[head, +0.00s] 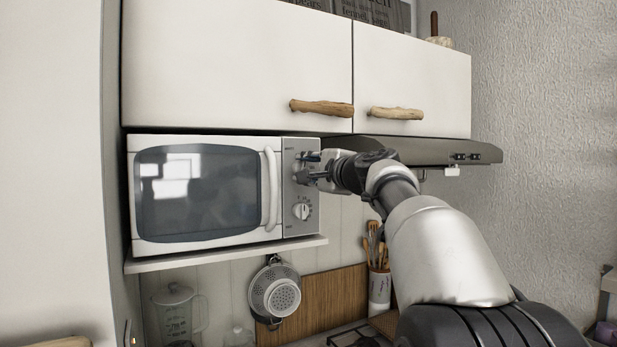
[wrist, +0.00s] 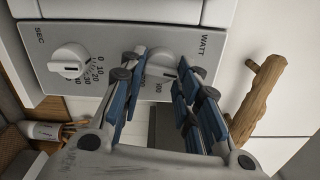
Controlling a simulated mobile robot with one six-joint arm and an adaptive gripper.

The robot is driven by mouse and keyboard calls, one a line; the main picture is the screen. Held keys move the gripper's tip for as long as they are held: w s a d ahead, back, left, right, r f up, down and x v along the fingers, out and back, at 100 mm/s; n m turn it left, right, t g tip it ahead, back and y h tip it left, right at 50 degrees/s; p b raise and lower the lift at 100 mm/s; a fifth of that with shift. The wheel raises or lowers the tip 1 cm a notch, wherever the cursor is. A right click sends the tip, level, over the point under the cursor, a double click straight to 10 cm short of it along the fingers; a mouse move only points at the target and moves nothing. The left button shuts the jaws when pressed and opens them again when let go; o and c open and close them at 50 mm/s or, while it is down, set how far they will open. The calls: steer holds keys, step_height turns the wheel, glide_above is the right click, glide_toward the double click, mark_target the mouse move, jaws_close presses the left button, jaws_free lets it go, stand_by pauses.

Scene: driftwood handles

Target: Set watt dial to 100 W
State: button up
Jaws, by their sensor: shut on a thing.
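The white microwave (head: 275,190) stands on a shelf, with a grey control panel (head: 290,230) at its right side. The watt dial (wrist: 161,66) is the upper knob, by the WATT label. Which value the dial points to I cannot tell.
The lower SEC dial (head: 302,211) is free; it also shows in the wrist view (wrist: 68,62). A cupboard with driftwood handles (head: 322,108) hangs just above. A range hood (head: 440,151) is at the right. A colander (head: 275,293) and a utensil holder (head: 379,288) are below.

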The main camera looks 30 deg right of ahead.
steer(key=shift+n+b, duration=0.35)
steer(key=shift+n, duration=0.45)
steer(key=o, duration=1.1)
steer(key=shift+c, duration=0.2)
steer(key=shift+s+r, duration=0.1)
steer(key=s, duration=1.2)
steer(key=shift+d, duration=0.2)
steer(key=shift+w, duration=0.1)
